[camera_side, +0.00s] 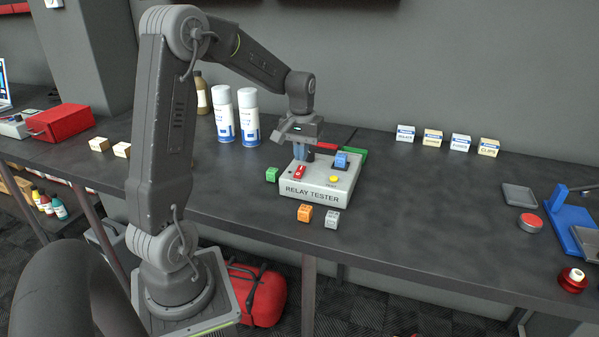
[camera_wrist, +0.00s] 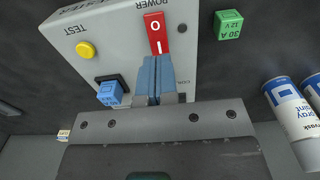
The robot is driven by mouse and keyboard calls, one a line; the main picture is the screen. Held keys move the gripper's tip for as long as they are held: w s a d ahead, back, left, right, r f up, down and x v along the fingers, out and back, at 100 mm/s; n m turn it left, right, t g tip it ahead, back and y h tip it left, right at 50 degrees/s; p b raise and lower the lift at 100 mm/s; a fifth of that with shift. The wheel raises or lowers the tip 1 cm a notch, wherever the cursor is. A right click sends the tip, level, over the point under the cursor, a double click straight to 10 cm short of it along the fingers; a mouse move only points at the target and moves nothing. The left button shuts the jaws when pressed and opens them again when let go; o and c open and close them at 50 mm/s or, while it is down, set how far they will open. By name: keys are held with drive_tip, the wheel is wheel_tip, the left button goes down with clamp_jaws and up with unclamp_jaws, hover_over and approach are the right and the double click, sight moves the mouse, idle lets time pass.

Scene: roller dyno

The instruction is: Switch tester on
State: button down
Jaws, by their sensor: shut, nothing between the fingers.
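The relay tester (camera_side: 313,194) is a light grey box on the dark table, lettered RELAY TESTER. Its red POWER rocker switch (camera_wrist: 157,33) is marked 0 and I; it also shows in the side view (camera_side: 299,172). A yellow TEST button (camera_wrist: 85,49) and a blue relay (camera_wrist: 111,93) in a dark socket are on the same top face. My gripper (camera_wrist: 153,62) is shut and empty, with its blue fingertips at the I end of the switch. I cannot tell whether they touch it. In the side view my gripper (camera_side: 303,152) is above the tester's back left part.
A green relay (camera_side: 272,174) stands left of the tester; orange (camera_side: 305,213) and grey (camera_side: 332,218) relays stand in front. Two spray cans (camera_side: 249,117) are behind left. Small labelled boxes (camera_side: 461,142) stand at the back right.

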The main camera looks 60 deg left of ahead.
sight(302, 168)
drive_tip(key=shift+f, duration=1.35)
idle(0.6)
drive_tip(key=shift+r, duration=3.55)
drive_tip(key=shift+d, duration=0.1)
drive_tip(key=s+d+r+m+t, duration=0.1)
drive_tip(key=s+d+r+m, duration=0.15)
drive_tip(key=d, duration=0.45)
drive_tip(key=s+d+r+m+t, duration=0.2)
drive_tip(key=d+r, duration=0.1)
drive_tip(key=d, duration=0.5)
drive_tip(key=s+d+f+m+t, duration=0.1)
drive_tip(key=s+d+m, duration=0.3)
drive_tip(key=s+d, duration=0.5)
drive_tip(key=shift+s+d+t, duration=0.2)
drive_tip(key=shift+s+t, duration=0.15)
drive_tip(key=shift+t, duration=0.45)
